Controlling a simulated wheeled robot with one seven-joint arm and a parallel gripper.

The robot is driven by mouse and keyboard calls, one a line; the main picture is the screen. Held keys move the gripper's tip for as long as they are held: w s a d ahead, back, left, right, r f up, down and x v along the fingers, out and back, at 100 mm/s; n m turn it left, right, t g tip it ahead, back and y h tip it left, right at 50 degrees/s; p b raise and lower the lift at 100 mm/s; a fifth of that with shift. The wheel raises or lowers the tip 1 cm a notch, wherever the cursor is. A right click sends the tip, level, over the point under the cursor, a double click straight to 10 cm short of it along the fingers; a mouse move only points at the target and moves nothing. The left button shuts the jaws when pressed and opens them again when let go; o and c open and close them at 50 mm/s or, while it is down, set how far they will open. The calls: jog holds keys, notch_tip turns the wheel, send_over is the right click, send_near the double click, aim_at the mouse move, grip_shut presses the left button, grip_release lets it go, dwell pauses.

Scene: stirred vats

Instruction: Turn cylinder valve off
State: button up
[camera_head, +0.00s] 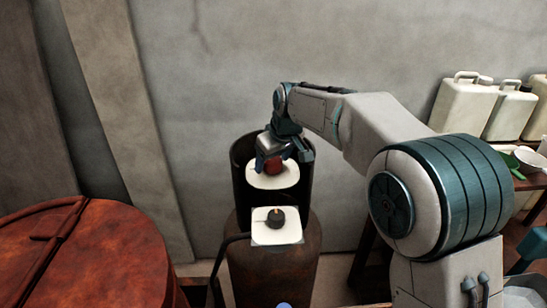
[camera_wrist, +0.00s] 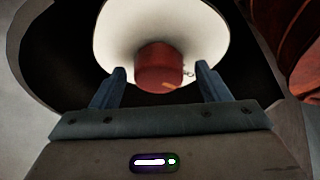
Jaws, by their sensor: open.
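The cylinder (camera_head: 275,265) is a rusty brown tank with a dark collar (camera_head: 240,195) rising around its top. Inside the collar is a red valve knob (camera_head: 273,167) on a round white plate (camera_head: 288,178). In the wrist view the red knob (camera_wrist: 160,65) shows with a small orange mark, in front of the white plate (camera_wrist: 118,35). My gripper (camera_wrist: 160,80) is open, with its two blue fingers on either side of the knob and gaps between them and it. In the head view my gripper (camera_head: 273,155) hides part of the knob.
A dark knob (camera_head: 274,217) sits on a white square plate (camera_head: 262,238) at the cylinder's front, with a black hose beside it. A large rusty vat lid (camera_head: 90,255) is at left. White jugs (camera_head: 465,105) stand on a shelf at right. A grey wall is behind.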

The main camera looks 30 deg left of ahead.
jog(key=c, duration=1)
jog(key=shift+o, duration=0.2)
jog(key=shift+m, duration=0.4)
jog(key=m+t+h, duration=0.1)
jog(key=m, duration=0.2)
jog(key=shift+s+a+m, duration=0.1)
jog(key=shift+a+m, duration=0.05)
jog(key=shift+m, duration=0.25)
jog(key=m+t+h, duration=0.1)
jog(key=m+h, duration=0.1)
jog(key=m, duration=0.2)
jog(key=shift+a+m, duration=0.15)
jog(key=shift+m, duration=0.15)
jog(key=m+h, duration=0.1)
jog(key=m, duration=0.1)
jog(key=m+h+p, duration=0.1)
jog(key=m, duration=0.2)
jog(key=shift+a+r, duration=0.15)
jog(key=shift+m+h+p, duration=0.7)
jog(key=shift+m+p, duration=0.35)
jog(key=shift+m, duration=0.75)
jog(key=shift+g, duration=0.3)
